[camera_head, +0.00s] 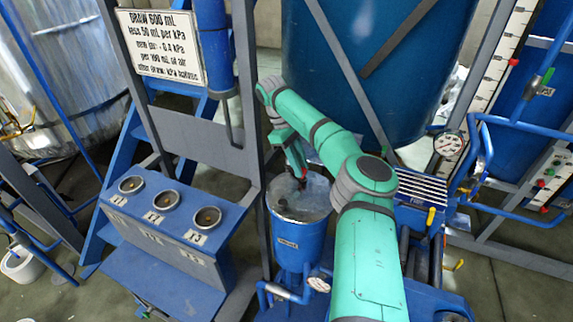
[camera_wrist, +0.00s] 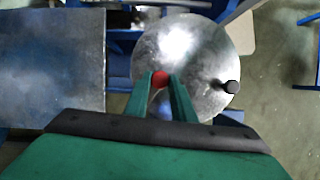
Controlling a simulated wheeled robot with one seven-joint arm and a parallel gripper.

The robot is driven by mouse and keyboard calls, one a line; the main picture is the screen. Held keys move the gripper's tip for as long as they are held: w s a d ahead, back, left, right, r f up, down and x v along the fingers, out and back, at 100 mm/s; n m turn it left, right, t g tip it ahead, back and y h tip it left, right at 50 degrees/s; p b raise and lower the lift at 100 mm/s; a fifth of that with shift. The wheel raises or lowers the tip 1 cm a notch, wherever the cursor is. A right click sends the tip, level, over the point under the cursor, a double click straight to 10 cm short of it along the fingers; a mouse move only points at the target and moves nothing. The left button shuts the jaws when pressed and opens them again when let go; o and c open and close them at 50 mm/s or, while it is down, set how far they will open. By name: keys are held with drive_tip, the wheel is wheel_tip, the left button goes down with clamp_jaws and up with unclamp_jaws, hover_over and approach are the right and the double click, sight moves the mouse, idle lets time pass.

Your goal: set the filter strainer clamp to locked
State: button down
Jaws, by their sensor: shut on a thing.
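The filter strainer appears to be the blue pot (camera_head: 297,240) with a round metal lid (camera_head: 312,203) in the head view. The lid (camera_wrist: 200,55) fills the upper middle of the wrist view. A red knob (camera_wrist: 160,78) sits between the fingertips of my gripper (camera_wrist: 160,84), over the lid's left part. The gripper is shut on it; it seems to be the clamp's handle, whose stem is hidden. A black knob (camera_wrist: 231,87) on a short bar is at the lid's right edge. In the head view my gripper (camera_head: 301,177) points down at the lid.
A blue stand with three round cups (camera_head: 167,199) is left of the pot, beside a grey frame post. A large blue tank (camera_head: 370,60) rises behind. A pressure gauge (camera_head: 449,145) and blue pipes are at the right. A printed sign (camera_head: 160,47) hangs upper left.

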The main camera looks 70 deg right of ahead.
sight(305, 171)
drive_tip(key=shift+w+a, duration=0.1)
idle(0.5)
drive_tip(key=c, duration=1.5)
unclamp_jaws()
drive_tip(key=shift+r, duration=0.6)
wheel_tip(305, 171, up, 2)
drive_tip(key=shift+r, duration=0.2)
drive_tip(key=s+a+r, duration=0.1)
drive_tip(key=a+r, duration=0.2)
drive_tip(key=a, duration=0.1)
drive_tip(key=s+a+r, duration=0.2)
drive_tip(key=a+r, duration=0.1)
drive_tip(key=a, duration=0.1)
drive_tip(key=s+a+r, duration=0.2)
drive_tip(key=a+r, duration=0.1)
drive_tip(key=a, duration=0.2)
drive_tip(key=shift+r, duration=0.25)
